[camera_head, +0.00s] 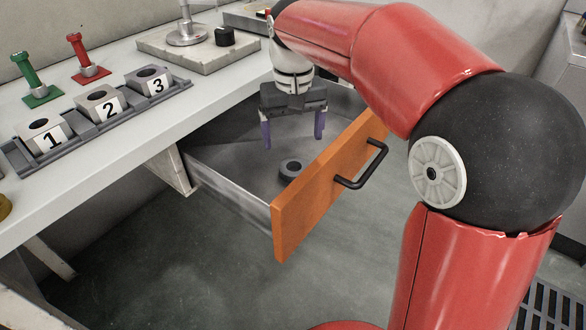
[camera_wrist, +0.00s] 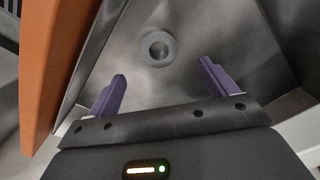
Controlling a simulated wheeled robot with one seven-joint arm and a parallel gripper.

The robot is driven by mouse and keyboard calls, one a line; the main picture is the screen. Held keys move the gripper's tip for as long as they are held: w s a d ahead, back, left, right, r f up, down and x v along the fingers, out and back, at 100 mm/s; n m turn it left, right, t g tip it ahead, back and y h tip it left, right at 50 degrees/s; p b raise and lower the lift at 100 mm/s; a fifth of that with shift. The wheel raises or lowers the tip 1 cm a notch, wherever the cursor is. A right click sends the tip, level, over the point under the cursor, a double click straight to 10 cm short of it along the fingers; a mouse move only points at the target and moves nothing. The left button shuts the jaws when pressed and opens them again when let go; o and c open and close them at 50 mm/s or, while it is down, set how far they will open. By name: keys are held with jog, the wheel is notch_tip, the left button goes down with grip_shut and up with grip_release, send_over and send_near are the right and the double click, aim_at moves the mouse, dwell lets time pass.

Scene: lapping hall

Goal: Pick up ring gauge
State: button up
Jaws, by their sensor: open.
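The ring gauge (camera_head: 286,177) is a dark grey ring with a central hole, lying flat on the metal floor of the open drawer (camera_head: 228,194), close to its orange front. It also shows in the wrist view (camera_wrist: 146,58), beyond the fingertips and roughly between them. My gripper (camera_head: 293,142) has two purple fingers spread apart with nothing between them. It hangs pointing down over the drawer, above the ring and apart from it. In the wrist view my gripper (camera_wrist: 162,72) is open and empty.
The drawer's orange front (camera_head: 320,192) has a black handle (camera_head: 364,168). On the bench above sit numbered blocks in a grey rack (camera_head: 90,122), a green plug (camera_head: 36,80), a red plug (camera_head: 88,58) and a stand on a stone base (camera_head: 200,48).

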aim_at(294, 161)
notch_tip(294, 161, down, 8)
jog(key=shift+f+b, duration=0.1)
jog(key=shift+b, duration=0.35)
jog(key=c, duration=1.1)
jog(key=shift+r, duration=0.2)
jog(key=shift+c, duration=0.2)
